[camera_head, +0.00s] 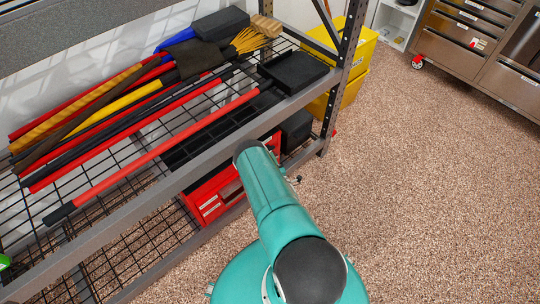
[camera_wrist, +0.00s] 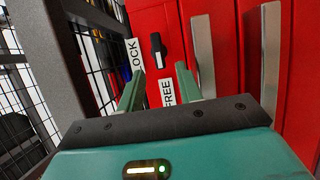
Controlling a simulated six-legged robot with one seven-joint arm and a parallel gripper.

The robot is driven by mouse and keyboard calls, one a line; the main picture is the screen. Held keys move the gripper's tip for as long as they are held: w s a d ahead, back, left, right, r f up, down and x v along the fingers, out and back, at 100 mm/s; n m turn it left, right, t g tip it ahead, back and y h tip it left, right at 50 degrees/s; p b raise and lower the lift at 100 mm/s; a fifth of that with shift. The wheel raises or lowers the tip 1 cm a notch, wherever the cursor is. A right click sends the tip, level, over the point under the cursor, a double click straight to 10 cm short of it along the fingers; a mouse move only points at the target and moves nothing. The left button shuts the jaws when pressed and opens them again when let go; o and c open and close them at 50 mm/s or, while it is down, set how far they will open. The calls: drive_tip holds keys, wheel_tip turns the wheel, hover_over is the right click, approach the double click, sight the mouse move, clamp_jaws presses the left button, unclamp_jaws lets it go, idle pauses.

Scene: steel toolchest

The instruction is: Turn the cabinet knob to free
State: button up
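The cabinet's red front (camera_wrist: 150,18) fills the upper middle of the wrist view. Its black knob (camera_wrist: 157,45) stands lengthwise up and down in the picture, with a white mark at its lower end. A white LOCK label (camera_wrist: 135,56) is left of the knob. A white FREE label (camera_wrist: 167,92) is below it. My gripper (camera_wrist: 157,86) is open, its two green fingers apart and empty, below the knob in the picture and not around it. In the head view my arm hides the gripper, and a red cabinet (camera_head: 212,197) shows partly under the shelf.
Two upright metal handles (camera_wrist: 203,55) are right of the knob. A grey shelf post (camera_wrist: 70,60) stands close on the left. In the head view the wire shelf (camera_head: 150,172) holds long-handled tools. Open speckled floor (camera_head: 430,180) lies to the right, before a steel toolchest (camera_head: 470,45).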

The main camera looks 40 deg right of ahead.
drive_tip(key=v, duration=0.9)
drive_tip(key=shift+s, duration=0.25)
drive_tip(key=shift+a, duration=0.1)
